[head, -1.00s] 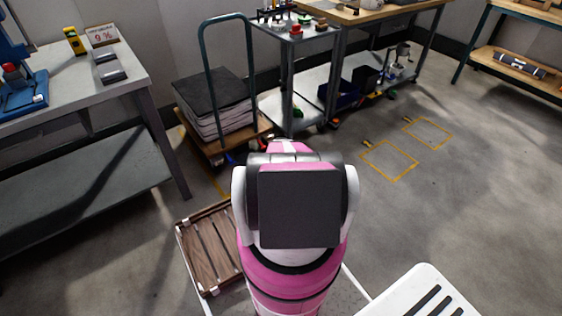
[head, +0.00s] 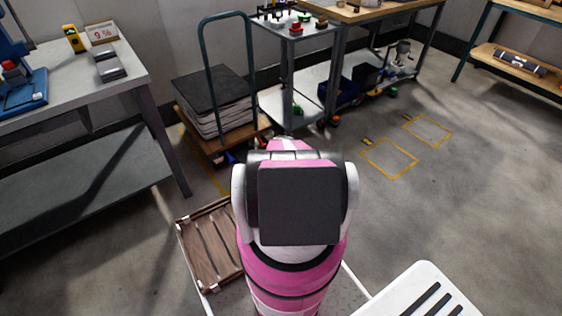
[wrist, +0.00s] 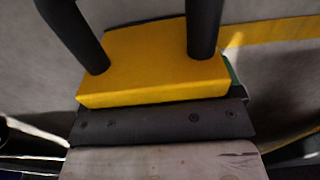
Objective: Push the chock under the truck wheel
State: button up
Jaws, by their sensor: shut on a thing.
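The chock is a yellow block in the wrist view (wrist: 150,75). In the head view the truck (head: 198,138) is a low wooden platform with a teal push handle (head: 204,72), carrying a stack of dark and grey sheets (head: 217,98). My pink and white arm hides my gripper and the chock there. I cannot make out the truck wheel clearly.
A grey steel bench (head: 92,92) stands left of the truck. A metal cart (head: 297,104) stands just right of it. A wooden slatted crate (head: 212,250) is near my arm. The floor to the right (head: 470,190) is clear, with yellow marked rectangles.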

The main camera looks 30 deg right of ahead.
jog(key=shift+f, duration=0.2)
dwell(0.3)
jog(key=o, duration=1)
notch_tip(320, 180, up, 11)
